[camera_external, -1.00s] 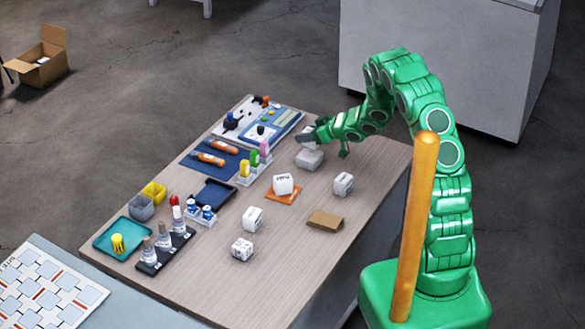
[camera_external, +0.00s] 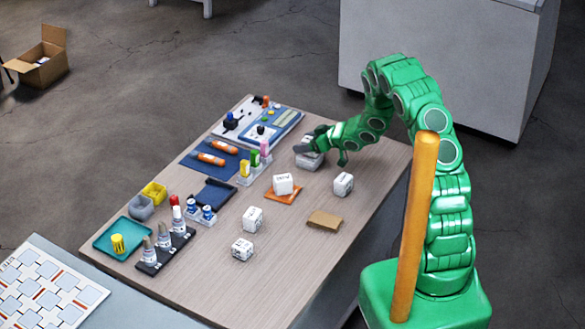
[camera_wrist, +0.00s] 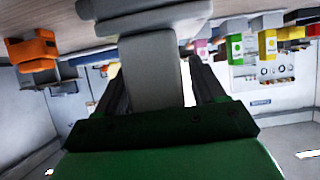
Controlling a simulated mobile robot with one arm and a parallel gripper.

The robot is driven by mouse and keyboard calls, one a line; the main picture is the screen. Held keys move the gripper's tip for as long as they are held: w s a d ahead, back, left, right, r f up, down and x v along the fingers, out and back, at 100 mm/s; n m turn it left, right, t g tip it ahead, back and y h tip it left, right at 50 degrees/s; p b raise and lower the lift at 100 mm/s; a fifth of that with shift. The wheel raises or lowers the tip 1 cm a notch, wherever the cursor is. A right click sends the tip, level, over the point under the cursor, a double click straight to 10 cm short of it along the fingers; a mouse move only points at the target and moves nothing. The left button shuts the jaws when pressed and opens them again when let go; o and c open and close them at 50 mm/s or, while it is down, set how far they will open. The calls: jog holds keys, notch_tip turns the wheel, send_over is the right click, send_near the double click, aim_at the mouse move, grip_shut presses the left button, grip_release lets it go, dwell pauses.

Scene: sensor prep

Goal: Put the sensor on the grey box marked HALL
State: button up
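The sensor is a pale grey-white block (camera_wrist: 152,75) between the two dark fingers of my gripper (camera_wrist: 158,62). The fingers appear shut on it near their tips. In the wrist view the sensor meets a wider grey box (camera_wrist: 165,17). The external view shows my gripper (camera_external: 311,146) low over this grey box (camera_external: 309,161) at the table's far right. The sensor is largely hidden there by my gripper. The sensor looks on or just over the box; contact is not certain. No HALL marking is readable.
A white cube (camera_external: 283,184) stands on an orange pad (camera_external: 282,197). Other white cubes (camera_external: 343,184) (camera_external: 252,219) (camera_external: 242,249) stand on the table, near a bare brown pad (camera_external: 325,220). Coloured bottles (camera_external: 254,160) stand left of my gripper. The near right tabletop is clear.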

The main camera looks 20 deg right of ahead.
jog(key=shift+r, duration=0.1)
jog(key=shift+r, duration=0.1)
jog(key=v, duration=1.2)
